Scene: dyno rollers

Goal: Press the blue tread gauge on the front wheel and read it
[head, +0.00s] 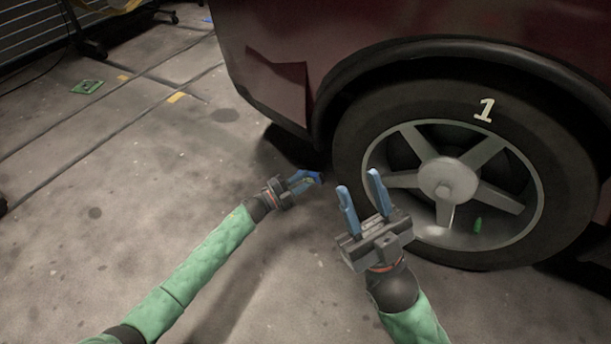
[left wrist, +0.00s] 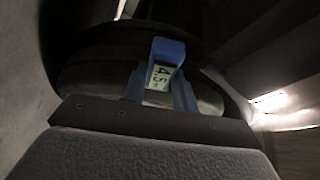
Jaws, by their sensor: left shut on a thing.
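The front wheel (head: 352,130), marked with a white 1, stands under the dark red car. My left gripper (head: 305,180) is shut on the small blue tread gauge (head: 315,177), just left of the tyre. In the left wrist view the blue gauge (left wrist: 168,50) sits between my left fingers (left wrist: 158,92), in front of the dark tyre (left wrist: 95,50). Its pale display (left wrist: 160,77) faces the camera, tilted, with digits that look like 4 and 5. Whether its tip touches the tread is hidden. My right gripper (head: 359,182) is open and empty in front of the wheel.
The car body (head: 270,60) overhangs the wheel at the upper right. A green item (head: 87,87) lies on the floor at the far left, near a dark stand (head: 90,45). A small green piece (head: 478,226) shows at the wheel rim. The floor at left is mostly clear.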

